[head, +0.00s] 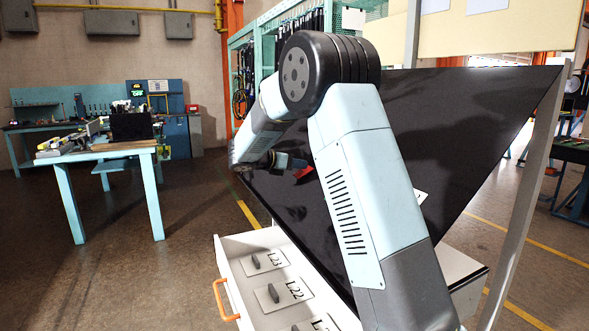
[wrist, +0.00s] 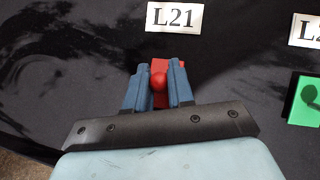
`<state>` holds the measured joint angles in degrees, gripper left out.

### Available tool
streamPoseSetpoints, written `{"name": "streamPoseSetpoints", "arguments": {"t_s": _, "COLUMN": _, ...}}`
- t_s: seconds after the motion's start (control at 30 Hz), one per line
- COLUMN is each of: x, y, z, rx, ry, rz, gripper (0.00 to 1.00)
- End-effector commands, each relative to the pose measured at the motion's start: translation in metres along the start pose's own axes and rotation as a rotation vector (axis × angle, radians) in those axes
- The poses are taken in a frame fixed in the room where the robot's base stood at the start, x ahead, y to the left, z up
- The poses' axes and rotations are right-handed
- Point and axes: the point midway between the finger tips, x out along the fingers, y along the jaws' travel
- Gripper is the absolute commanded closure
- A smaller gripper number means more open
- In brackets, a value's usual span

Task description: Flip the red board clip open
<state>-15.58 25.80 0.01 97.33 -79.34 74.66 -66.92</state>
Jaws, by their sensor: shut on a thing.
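The red board clip (wrist: 159,80), with a round red knob, is on the dark slanted board (head: 460,130) just below the white L21 label (wrist: 174,17). In the head view a small red part (head: 304,173) of it shows at my gripper's tip. My gripper (wrist: 159,70) has its two blue fingers on either side of the clip, shut on its knob. The fingers hide the clip's sides, and its lower end is hidden behind the gripper. I cannot tell how far the clip is open.
A green clip (wrist: 304,98) is on the board to the right, below another label. Below the board in the head view is an open white drawer (head: 232,262) with an orange handle (head: 222,299) and several labelled dark pieces. A workbench (head: 110,152) stands further left.

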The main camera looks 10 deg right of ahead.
Motion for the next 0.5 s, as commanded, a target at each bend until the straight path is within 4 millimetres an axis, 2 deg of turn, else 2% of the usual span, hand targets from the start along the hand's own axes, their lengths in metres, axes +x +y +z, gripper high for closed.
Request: {"name": "streamPoseSetpoints", "arguments": {"t_s": 0.5, "x": 0.01, "y": -0.007, "z": 0.027, "rx": 0.102, "ry": 0.47, "rz": 0.09, "gripper": 1.0}}
